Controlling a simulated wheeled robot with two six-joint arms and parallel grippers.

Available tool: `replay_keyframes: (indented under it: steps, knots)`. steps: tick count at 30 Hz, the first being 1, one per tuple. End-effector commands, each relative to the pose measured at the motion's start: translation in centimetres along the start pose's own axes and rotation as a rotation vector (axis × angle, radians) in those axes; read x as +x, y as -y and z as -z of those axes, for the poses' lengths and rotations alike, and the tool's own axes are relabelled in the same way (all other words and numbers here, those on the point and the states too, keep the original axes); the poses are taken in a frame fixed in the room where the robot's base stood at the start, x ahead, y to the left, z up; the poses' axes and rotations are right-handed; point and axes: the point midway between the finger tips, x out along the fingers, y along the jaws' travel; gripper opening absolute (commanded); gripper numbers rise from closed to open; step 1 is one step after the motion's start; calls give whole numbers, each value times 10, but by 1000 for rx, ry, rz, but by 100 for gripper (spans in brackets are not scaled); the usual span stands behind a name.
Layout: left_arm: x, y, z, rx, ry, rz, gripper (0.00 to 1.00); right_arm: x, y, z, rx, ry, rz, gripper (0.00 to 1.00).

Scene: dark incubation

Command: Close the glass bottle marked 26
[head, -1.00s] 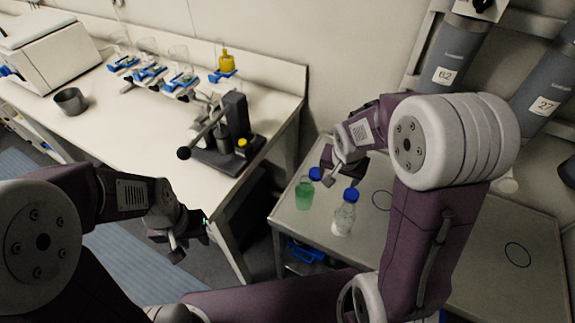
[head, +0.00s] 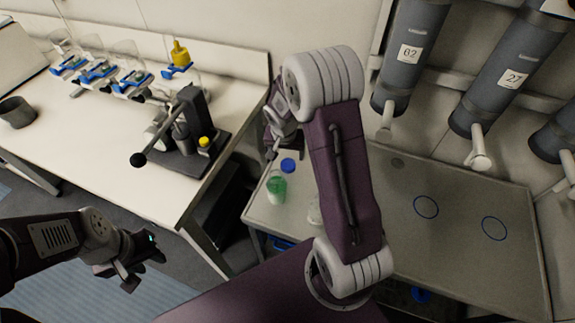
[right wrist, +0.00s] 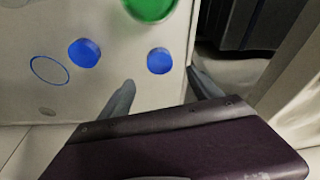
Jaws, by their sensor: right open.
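A glass bottle with green contents (head: 277,187) stands on the grey bench and looks uncapped. A blue cap (head: 288,165) lies on the bench just behind it. A clear bottle with pale contents (head: 314,210) stands to the right, mostly hidden by my right arm. No bottle marking is readable. My right gripper (head: 271,150) is open and empty, above and behind the loose cap. In the right wrist view the cap (right wrist: 158,61) shows beyond and between the fingertips, with the green bottle (right wrist: 150,8) at the top edge. My left gripper (head: 143,272) looks open and empty, away from the bench.
Another blue cap (right wrist: 84,53) shows left in the right wrist view. Blue rings (head: 426,207) mark the grey bench, with free room to the right. Grey cylinders marked 62 (head: 411,50) and 27 (head: 508,80) hang behind. A lever press (head: 190,135) stands on the white bench.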

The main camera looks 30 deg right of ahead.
Motion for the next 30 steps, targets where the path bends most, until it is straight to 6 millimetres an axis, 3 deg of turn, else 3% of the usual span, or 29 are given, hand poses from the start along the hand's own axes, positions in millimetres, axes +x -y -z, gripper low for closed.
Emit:
replay_keyframes:
  steps: [6, 17, 24, 30]
  knots:
    - [4, 0, 0, 0, 0, 0, 36, 29, 0, -1, 1, 2, -1, 74]
    - [5, 0, 0, 0, 0, 0, 36, 34, 0, -1, 0, 1, 0, 74]
    - [11, 0, -1, 0, 0, 0, 36, 73, 0, -3, 1, 2, -1, 74]
    - [12, 0, -1, 0, 0, 0, 36, 84, 0, -2, 1, 1, 1, 74]
